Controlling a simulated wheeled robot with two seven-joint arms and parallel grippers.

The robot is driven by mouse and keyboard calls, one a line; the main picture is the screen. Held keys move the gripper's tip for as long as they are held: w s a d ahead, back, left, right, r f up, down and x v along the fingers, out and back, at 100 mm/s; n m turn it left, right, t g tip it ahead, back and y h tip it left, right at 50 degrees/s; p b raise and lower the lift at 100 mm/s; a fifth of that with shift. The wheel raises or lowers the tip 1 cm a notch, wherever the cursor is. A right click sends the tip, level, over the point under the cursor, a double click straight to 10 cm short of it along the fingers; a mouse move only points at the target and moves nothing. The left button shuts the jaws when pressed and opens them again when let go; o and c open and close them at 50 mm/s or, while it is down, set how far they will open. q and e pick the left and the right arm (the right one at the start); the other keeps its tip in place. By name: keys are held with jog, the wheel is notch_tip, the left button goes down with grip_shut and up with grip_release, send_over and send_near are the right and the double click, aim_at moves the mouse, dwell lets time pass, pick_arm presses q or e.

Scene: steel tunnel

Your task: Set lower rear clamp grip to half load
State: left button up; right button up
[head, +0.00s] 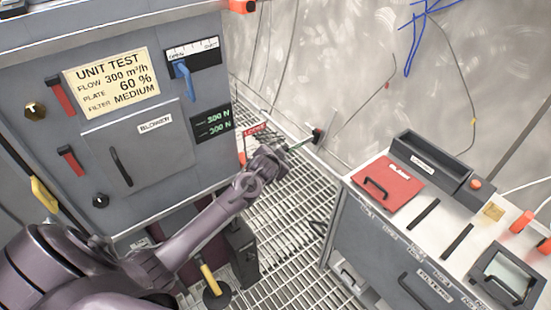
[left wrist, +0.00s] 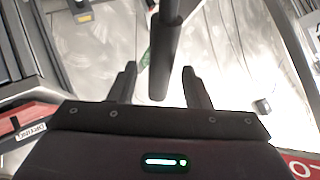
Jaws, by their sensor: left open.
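My left gripper (head: 284,150) is beside the right side of the grey test cabinet, low above the grating. In the left wrist view its two fingers (left wrist: 160,78) are apart, with a dark round grip (left wrist: 160,75) showing between them. I cannot tell whether either finger touches the grip. A red sign (head: 255,130) is partly visible behind the arm. The cabinet's display (head: 212,123) shows two green readings, both apparently 300 N. My right gripper is not in view.
The cabinet (head: 150,190) carries a blue lever (head: 185,80) and red handles. A grey cart (head: 350,235) with a red folder (head: 387,184) stands at the right. Grating (head: 290,260) lies between them. A yellow-handled tool (head: 210,280) stands near my arm. Cables hang on the wall.

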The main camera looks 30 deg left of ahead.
pick_arm(q)
jog(key=v, duration=0.6)
dwell(0.4)
